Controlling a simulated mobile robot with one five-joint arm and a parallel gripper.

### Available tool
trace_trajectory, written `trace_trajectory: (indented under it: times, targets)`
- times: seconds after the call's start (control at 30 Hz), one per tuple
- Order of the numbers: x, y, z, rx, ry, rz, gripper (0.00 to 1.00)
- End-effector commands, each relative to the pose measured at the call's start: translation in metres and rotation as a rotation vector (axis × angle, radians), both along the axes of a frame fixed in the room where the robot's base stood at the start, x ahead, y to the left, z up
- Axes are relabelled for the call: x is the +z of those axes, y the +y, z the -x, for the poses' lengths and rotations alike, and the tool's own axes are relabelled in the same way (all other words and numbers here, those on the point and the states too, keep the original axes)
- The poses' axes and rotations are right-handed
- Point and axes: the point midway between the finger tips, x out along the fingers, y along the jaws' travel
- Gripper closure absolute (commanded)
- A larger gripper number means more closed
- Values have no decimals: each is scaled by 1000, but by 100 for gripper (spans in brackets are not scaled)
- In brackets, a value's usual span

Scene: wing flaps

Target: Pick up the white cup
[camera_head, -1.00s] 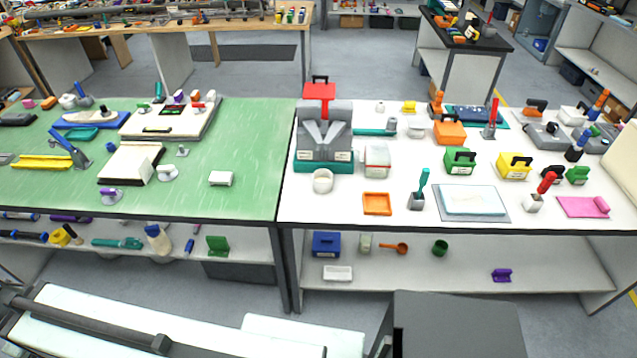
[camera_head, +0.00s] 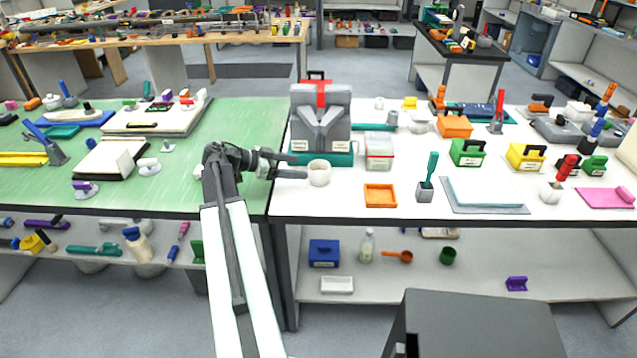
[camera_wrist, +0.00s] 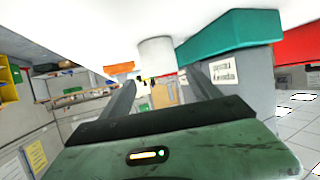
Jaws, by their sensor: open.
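The white cup (camera_head: 319,173) stands upright on the white table (camera_head: 338,208), near its left edge and in front of the grey and teal stand (camera_head: 322,128). My gripper (camera_head: 303,167) comes in from the left at table height. Its two fingers are open and empty, pointing right, with their tips close to the cup's left side. In the wrist view the cup (camera_wrist: 156,56) shows upside down beyond and between the fingertips. I cannot tell whether a finger touches it.
The teal base (camera_wrist: 232,38) of the stand is close beside the cup. An orange tray (camera_head: 380,195) lies in front. The green table (camera_head: 130,190) adjoins at left.

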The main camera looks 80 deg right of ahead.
Motion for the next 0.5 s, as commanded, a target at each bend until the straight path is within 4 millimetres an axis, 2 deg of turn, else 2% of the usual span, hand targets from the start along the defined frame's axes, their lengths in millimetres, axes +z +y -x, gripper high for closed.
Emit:
trace_trajectory:
  times: [0.17, 0.4, 0.5]
  targets:
    - [-5, -4, 7, -1, 0, 0, 29]
    - [-25, -25, 44, -1, -1, -2, 29]
    - [-27, -30, 53, 1, 0, -3, 29]
